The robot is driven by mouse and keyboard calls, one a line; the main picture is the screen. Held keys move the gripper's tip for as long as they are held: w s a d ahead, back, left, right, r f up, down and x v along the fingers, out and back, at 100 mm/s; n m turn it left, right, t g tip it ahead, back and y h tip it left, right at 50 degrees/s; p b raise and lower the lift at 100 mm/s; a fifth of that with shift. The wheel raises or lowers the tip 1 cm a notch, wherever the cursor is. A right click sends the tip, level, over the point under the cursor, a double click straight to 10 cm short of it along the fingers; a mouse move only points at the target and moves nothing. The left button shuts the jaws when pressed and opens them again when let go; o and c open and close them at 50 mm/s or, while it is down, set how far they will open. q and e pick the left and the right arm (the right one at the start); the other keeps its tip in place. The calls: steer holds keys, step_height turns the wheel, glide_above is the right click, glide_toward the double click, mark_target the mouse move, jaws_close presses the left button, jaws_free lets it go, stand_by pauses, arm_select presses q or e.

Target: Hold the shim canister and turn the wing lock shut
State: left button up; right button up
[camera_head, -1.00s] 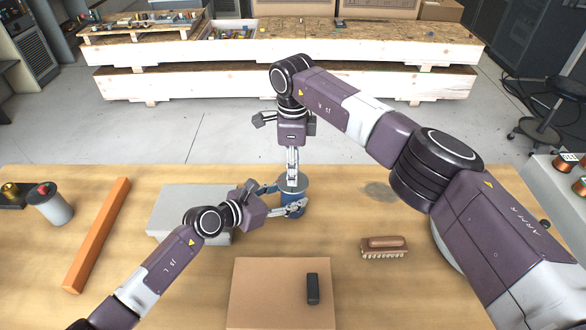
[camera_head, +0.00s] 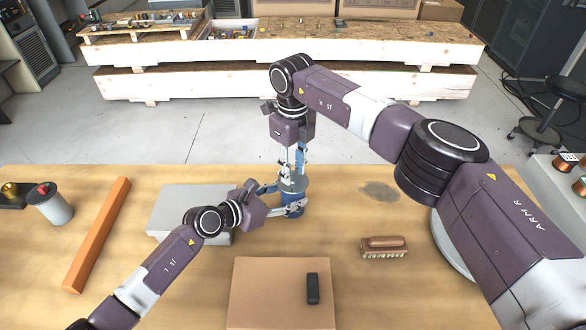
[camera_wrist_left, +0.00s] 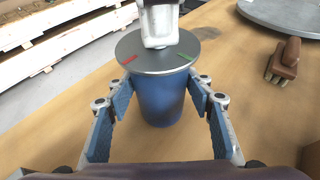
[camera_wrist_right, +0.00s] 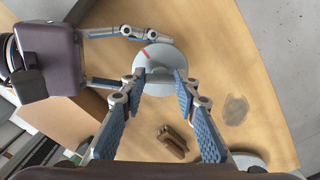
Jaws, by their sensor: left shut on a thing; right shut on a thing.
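The shim canister (camera_wrist_left: 158,102) is blue with a grey disc lid (camera_wrist_left: 128,50) bearing a red mark and a green mark. It stands upright on the wooden table, and its lid also shows in the head view (camera_head: 296,186). My left gripper (camera_head: 287,200) is shut around the canister's body from the left, below the lid. My right gripper (camera_head: 292,172) points straight down over the lid. In the right wrist view its fingers close on the grey wing lock (camera_wrist_right: 161,75) at the lid's middle, mostly hidden between the fingertips. The red mark shows beside it there.
A grey box (camera_head: 165,205) lies behind my left wrist. An orange bar (camera_head: 97,235) and a grey can with a red knob (camera_head: 50,205) are at left. A brush (camera_head: 384,247) lies at right. A brown board (camera_head: 265,295) with a black block (camera_head: 312,288) is in front.

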steer(key=m, duration=0.5)
steer(key=shift+w+m, duration=0.1)
steer(key=shift+m, duration=2.4)
steer(key=o, duration=1.1)
steer(key=shift+o, duration=0.2)
step_height(320, 180, up, 12)
